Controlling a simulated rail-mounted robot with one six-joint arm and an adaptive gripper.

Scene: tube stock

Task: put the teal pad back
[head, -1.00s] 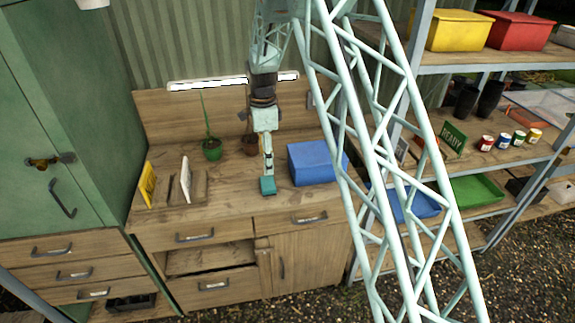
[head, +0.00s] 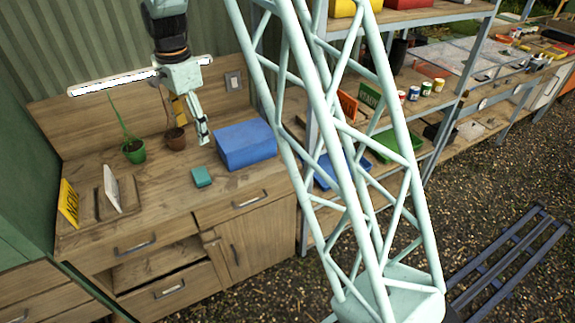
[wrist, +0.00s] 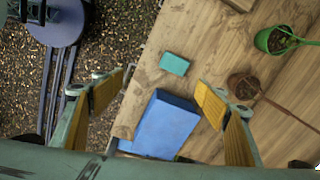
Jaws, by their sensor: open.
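The teal pad (head: 202,177) lies flat on the wooden bench top, left of the blue box (head: 246,145) and in front of the potted plants. It also shows in the wrist view (wrist: 174,64), beyond the fingertips. My gripper (head: 203,140) hangs above the bench behind the pad, apart from it. In the wrist view my gripper (wrist: 160,90) has its yellow-padded fingers spread wide with nothing between them touching.
A green pot (head: 134,151) and a brown pot (head: 175,138) with plants stand behind the pad. A yellow sign (head: 68,203) and a white card (head: 112,188) stand at the left. A drawer (head: 185,277) below is partly open. Shelving is at the right.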

